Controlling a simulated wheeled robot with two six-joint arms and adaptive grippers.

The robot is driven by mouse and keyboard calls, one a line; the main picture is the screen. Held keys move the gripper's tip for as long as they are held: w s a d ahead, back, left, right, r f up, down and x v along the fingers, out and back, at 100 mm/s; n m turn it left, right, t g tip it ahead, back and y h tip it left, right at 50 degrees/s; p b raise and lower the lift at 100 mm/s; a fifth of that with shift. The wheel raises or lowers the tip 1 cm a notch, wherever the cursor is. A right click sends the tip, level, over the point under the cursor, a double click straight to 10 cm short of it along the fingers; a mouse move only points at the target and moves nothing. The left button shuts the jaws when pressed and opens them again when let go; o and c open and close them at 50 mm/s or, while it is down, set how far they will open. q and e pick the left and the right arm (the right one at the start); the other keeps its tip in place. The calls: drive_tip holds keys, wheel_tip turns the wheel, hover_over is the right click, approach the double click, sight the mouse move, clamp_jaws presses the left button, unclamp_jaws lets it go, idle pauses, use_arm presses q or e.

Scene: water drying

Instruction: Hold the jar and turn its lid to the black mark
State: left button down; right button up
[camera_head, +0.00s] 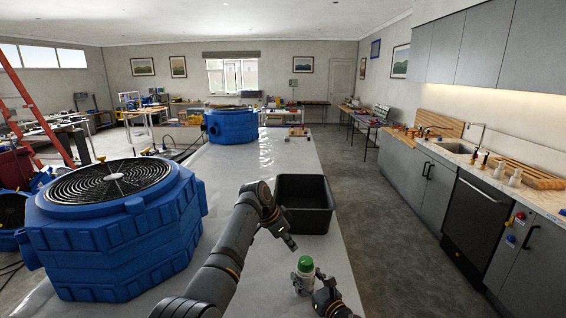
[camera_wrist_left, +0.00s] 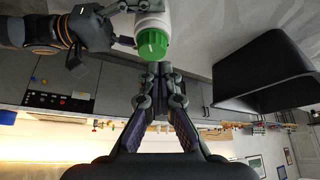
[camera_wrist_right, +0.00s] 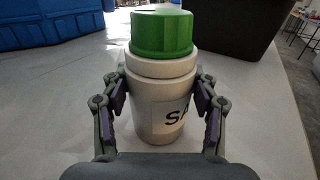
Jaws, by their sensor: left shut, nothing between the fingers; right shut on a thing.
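A white jar (camera_wrist_right: 150,115) with a green lid (camera_wrist_right: 162,33) stands upright on the light table in the right wrist view. Part of a label with black letters faces right. My right gripper (camera_wrist_right: 160,90) is shut on the jar's body, one finger on each side, below the lid. In the head view the jar (camera_head: 303,284) is at the bottom, right of centre. My left gripper (camera_head: 290,243) is shut and empty, above and just left of the lid (camera_head: 305,264). In the left wrist view its closed fingertips (camera_wrist_left: 160,70) show close to the lid (camera_wrist_left: 153,45); I cannot tell whether they touch. I cannot make out a black mark.
A black open bin (camera_head: 304,218) stands on the table (camera_head: 225,262) beyond the jar. A large blue fan unit (camera_head: 110,240) fills the table's left side, with another blue unit (camera_head: 231,127) at the far end. Floor lies right of the table.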

sight(301, 270)
use_arm(q)
drive_tip(key=f, duration=0.2)
drive_tip(key=s+f, duration=0.1)
drive_tip(key=s+d+f, duration=0.1)
drive_tip(key=f, duration=0.1)
drive_tip(key=shift+s+f, duration=0.1)
drive_tip(key=shift+f, duration=0.5)
drive_tip(key=shift+d, duration=0.15)
idle(0.3)
drive_tip(key=shift+w+d, duration=0.15)
drive_tip(key=shift+w, duration=0.1)
